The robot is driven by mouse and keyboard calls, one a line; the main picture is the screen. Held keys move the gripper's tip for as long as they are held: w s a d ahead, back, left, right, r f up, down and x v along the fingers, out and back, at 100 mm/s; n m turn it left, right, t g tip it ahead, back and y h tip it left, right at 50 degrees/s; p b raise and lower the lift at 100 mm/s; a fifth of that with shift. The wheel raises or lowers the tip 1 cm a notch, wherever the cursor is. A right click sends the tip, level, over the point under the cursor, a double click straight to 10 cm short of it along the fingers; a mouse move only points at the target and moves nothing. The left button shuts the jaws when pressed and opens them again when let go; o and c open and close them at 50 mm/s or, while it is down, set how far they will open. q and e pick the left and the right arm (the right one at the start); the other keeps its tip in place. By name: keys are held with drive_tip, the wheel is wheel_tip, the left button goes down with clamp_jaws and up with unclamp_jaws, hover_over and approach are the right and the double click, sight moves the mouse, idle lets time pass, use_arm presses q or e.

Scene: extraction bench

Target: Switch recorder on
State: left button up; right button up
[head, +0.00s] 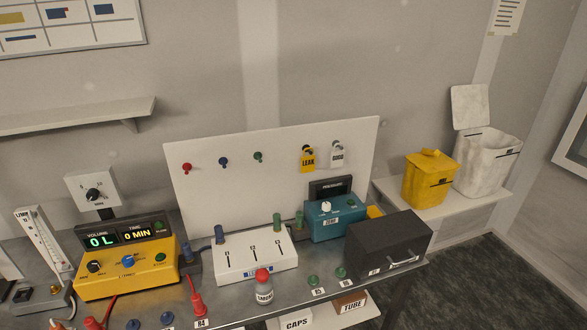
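No label that I can read says recorder, so I cannot tell which device it is. A teal box (335,222) at the right of the bench has a white knob, a green button and a dark display (330,187) headed PRESSURE, with no lit reading. A yellow device (127,270) at the left has a lit display (119,238) reading 0 L and 0 MIN, with a black knob, a blue knob and a green button. A black box (388,243) with a front handle sits at the bench's right end. Neither gripper is in view.
A white box (245,262) with slots stands mid-bench, behind a red-capped bottle (264,289). Red leads (197,300) and small green pegs line the front. A white panel (280,178) stands behind. A yellow bin (430,179) and white bin (487,163) stand right.

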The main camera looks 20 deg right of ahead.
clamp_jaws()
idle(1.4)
